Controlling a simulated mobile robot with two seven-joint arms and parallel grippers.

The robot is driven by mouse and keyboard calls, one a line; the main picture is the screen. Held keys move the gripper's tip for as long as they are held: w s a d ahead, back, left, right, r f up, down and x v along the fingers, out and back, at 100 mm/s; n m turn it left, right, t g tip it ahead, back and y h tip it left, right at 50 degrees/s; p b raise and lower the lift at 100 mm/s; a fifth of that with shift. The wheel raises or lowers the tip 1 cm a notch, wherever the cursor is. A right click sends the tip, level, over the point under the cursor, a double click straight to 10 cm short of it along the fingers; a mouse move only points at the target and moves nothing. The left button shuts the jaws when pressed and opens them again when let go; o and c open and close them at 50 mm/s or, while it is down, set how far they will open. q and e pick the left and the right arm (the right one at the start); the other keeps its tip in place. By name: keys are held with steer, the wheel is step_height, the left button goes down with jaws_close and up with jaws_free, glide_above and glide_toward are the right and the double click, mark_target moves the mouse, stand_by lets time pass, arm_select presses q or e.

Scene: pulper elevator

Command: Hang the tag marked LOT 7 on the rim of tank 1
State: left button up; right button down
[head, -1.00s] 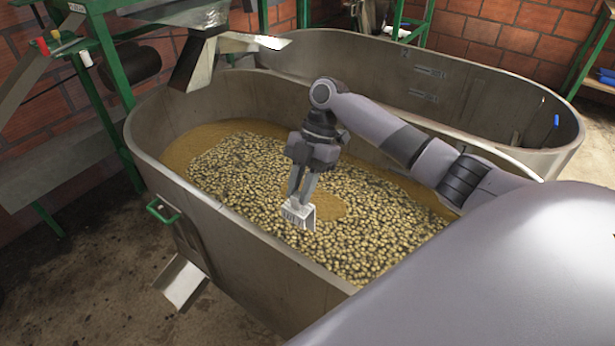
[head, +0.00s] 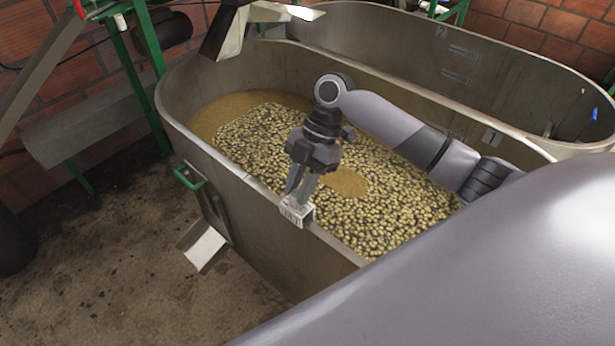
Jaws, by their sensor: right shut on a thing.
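My right gripper (head: 299,193) points down at the near rim of tank 1 and is shut on a small pale tag (head: 297,213). The tag has a bent top and dark marking too small to read. It overlaps the near rim in the picture; whether it straddles or rests on the rim I cannot tell. Tank 1 (head: 258,238) is the near steel tank, with a plate marked 1 inside its far wall. It holds pale beans and brownish liquid. My left gripper is out of view.
Tank 2 (head: 530,85), marked 2, stands behind tank 1. A metal chute (head: 223,32) hangs over tank 1's far left end. A green handle (head: 187,179) and a small spout (head: 203,248) stick out on the near side. The floor in front is clear.

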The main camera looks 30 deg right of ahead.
steer(key=shift+d+f+b, duration=0.1)
steer(key=shift+f+b, duration=0.7)
steer(key=shift+f, duration=1.1)
steer(key=c, duration=0.9)
jaws_free()
steer(key=shift+r, duration=0.1)
